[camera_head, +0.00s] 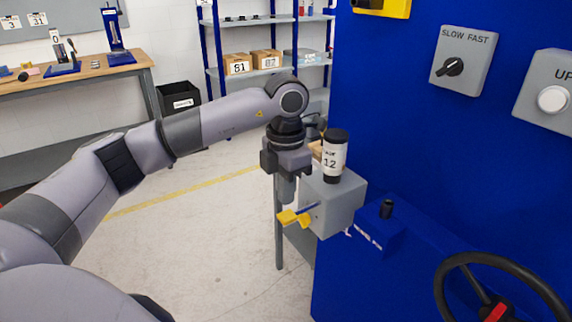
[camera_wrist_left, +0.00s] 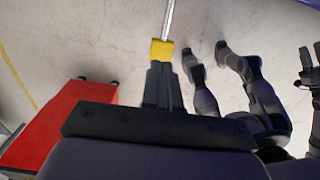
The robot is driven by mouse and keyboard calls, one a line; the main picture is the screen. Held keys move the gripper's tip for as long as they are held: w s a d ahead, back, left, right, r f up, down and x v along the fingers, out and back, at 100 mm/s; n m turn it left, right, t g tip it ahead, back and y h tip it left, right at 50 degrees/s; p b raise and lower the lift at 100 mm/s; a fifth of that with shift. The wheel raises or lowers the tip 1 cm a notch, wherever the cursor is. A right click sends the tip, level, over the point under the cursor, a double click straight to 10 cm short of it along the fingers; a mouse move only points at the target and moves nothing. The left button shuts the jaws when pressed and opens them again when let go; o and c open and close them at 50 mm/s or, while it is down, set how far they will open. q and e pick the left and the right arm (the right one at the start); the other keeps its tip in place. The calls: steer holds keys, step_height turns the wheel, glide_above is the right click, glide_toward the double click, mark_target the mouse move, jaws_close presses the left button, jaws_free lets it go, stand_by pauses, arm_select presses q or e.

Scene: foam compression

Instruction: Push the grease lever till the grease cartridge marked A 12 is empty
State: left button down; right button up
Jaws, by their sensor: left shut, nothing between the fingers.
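The grease cartridge (camera_head: 335,158) stands upright on a grey box (camera_head: 340,206) at the side of the blue machine. It has a black top and a white label on which 12 is legible; the letter is not clear. The grease lever's yellow end (camera_head: 290,217) sticks out at the left front of the grey box. My left gripper (camera_head: 287,201) points down, shut and empty, with its fingertips at or just above the yellow end. In the left wrist view the fingertips (camera_wrist_left: 161,66) meet the yellow end (camera_wrist_left: 161,50) of a metal rod; contact cannot be confirmed. The cartridge's fill is hidden.
The blue machine (camera_head: 400,120) fills the right side, with a SLOW FAST knob (camera_head: 453,66), a white button (camera_head: 553,99) and a black handwheel (camera_head: 490,262). A red cart (camera_wrist_left: 60,125) shows in the left wrist view. The floor left of the box is clear.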

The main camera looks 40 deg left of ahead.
mark_target(286, 215)
arm_select(q)
steer(key=shift+f, duration=1.75)
arm_select(e)
steer(key=shift+r, duration=0.25)
